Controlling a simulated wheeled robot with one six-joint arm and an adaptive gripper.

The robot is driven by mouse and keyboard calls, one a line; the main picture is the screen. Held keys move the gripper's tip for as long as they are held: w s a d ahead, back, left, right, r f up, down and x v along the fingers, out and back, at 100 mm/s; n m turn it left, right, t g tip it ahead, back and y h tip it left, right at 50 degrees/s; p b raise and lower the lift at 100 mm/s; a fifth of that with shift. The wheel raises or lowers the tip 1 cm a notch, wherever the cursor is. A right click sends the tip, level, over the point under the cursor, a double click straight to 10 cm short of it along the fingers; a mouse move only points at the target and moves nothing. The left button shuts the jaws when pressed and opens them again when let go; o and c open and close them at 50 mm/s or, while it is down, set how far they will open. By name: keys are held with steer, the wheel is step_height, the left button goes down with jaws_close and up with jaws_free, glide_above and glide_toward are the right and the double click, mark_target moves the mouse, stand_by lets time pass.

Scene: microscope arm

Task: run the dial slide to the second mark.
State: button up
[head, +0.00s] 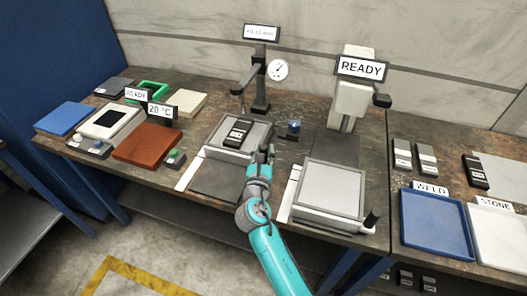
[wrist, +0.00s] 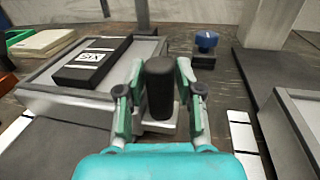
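The dial slide stands mid-table: a plate (head: 257,136) carries a dark labelled block (head: 238,133) under a stand with a round dial (head: 278,70) and a display whose figures are too small to read surely. In the wrist view the block (wrist: 92,63) lies at the left on the plate. A dark upright handle (wrist: 160,88) rises from a pale foot at the plate's right side. My gripper (wrist: 160,82) has a finger on each side of the handle, close against it and apparently shut on it. White strips (wrist: 242,138) with dark divisions lie beside it. I cannot tell which mark the slide is at.
A blue knob (wrist: 206,40) on a dark base stands just beyond my gripper. A second device with a READY sign (head: 361,67) and a pale plate (head: 332,186) is close on the right. Blue and white trays (head: 436,252) stand farther right.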

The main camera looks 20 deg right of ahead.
jaws_close()
steer(key=x, duration=0.2)
steer(key=d+x, duration=0.1)
steer(key=x, duration=0.2)
steer(key=shift+s, duration=0.2)
steer(key=o, duration=0.6)
jaws_free()
steer(key=shift+a, duration=0.1)
steer(key=shift+s, duration=0.1)
steer(key=v, duration=1.2)
